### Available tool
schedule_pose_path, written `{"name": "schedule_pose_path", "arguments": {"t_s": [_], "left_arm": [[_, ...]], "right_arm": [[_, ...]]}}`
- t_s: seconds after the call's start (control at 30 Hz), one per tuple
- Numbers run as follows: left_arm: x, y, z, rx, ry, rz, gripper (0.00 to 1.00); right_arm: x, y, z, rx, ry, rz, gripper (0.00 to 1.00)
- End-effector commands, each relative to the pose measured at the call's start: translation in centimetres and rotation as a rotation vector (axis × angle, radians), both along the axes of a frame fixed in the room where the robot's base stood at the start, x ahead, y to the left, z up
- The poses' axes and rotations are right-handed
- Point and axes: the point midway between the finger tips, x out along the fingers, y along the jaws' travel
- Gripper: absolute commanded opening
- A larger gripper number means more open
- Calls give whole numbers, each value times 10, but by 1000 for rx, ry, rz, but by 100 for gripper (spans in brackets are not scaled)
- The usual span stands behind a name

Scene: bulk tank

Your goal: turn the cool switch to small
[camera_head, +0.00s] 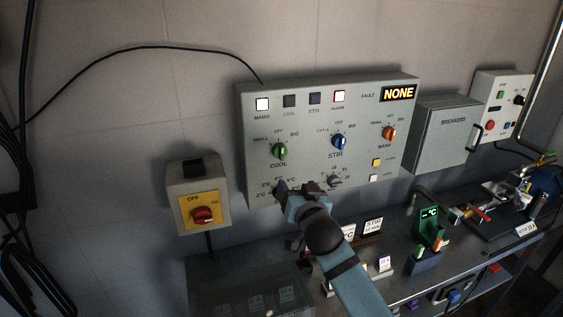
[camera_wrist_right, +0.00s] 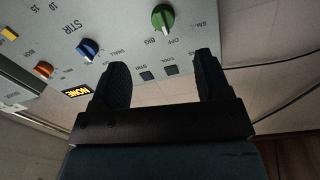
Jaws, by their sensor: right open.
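The cool switch is a green knob (camera_head: 279,150) on the left of the grey control panel (camera_head: 362,106), between the labels SMALL, OFF and BIG. Its grip looks roughly upright, near OFF, but the exact setting is hard to read. In the right wrist view the panel shows upside down, with the green knob (camera_wrist_right: 162,17) beyond the fingers. My right gripper (camera_head: 297,188) is in front of the panel's lower edge, below the knob. Its fingers (camera_wrist_right: 161,62) are apart, with nothing between them, and do not touch the knob. My left gripper is not in view.
A blue stir knob (camera_head: 339,142) and an orange wash knob (camera_head: 389,133) sit to the right. The display (camera_head: 398,93) reads NONE. A breaker box (camera_head: 445,133) is at right, above a cluttered bench.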

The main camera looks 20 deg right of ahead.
Motion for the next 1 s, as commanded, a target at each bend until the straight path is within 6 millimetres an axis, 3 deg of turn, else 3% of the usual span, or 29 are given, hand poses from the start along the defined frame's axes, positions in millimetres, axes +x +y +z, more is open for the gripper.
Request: {"name": "schedule_pose_path", "arguments": {"t_s": [0.1,0.27,0.7,1.0], "left_arm": [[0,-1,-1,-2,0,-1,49],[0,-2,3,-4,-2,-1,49],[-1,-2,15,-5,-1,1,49],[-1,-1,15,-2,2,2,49]], "right_arm": [[9,-1,14,14,-23,-12,70],[26,-2,17,17,-26,-15,70],[115,-6,17,15,-25,-14,70],[143,-7,15,16,-24,-13,70]]}}
